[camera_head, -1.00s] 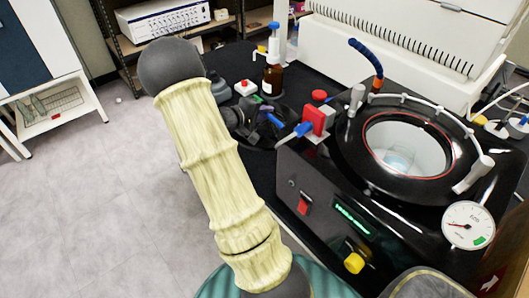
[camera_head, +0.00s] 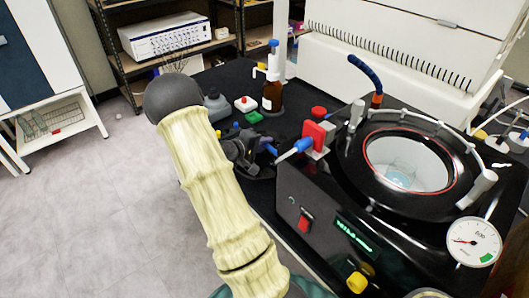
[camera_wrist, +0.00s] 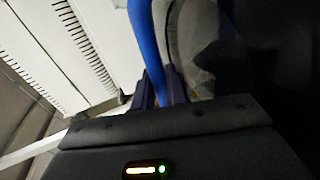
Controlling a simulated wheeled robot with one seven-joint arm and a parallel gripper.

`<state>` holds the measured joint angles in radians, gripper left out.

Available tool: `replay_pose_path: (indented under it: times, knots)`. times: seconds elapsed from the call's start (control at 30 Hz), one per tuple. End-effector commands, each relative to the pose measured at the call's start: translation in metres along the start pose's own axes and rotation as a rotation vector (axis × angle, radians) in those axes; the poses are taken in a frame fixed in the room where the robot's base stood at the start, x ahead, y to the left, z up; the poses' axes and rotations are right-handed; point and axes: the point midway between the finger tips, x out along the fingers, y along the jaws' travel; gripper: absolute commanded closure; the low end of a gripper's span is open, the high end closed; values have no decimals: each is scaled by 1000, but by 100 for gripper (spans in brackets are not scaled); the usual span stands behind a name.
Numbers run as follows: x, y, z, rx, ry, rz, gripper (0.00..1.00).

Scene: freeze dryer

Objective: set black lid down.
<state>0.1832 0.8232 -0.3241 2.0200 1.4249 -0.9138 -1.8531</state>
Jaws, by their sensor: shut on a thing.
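In the head view my gripper (camera_head: 262,150) is shut on the blue handle of the black lid, to the left of the freeze dryer and over the black bench top. The lid (camera_head: 262,172) shows as a dark round edge below the gripper, partly hidden by my arm. Black on black, I cannot tell whether it touches the bench. In the wrist view the blue handle (camera_wrist: 147,42) runs between my fingers (camera_wrist: 160,88), and a dark surface fills the right side. The freeze dryer (camera_head: 325,235) has its round chamber (camera_head: 405,160) open on top.
A brown bottle (camera_head: 272,96), a small red-and-white item (camera_head: 246,104) and a green item (camera_head: 254,117) stand behind the gripper. A red valve (camera_head: 316,135) on the dryer is close to its right. A white machine (camera_head: 400,45) stands at the back.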

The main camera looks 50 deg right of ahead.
Motion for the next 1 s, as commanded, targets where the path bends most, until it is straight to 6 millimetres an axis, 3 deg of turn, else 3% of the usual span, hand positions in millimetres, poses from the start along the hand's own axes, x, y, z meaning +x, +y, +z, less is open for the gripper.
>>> replay_pose_path:
  times: [0.3,0.7,0.73,0.8,1.0]
  knots:
    - [13,-33,1,-1,-1,1,100]
    - [14,-36,1,-1,0,2,100]
    - [14,-37,1,-2,0,-1,80]
    - [14,-37,1,-1,0,-1,66]
    - [13,-37,1,-1,0,-1,64]
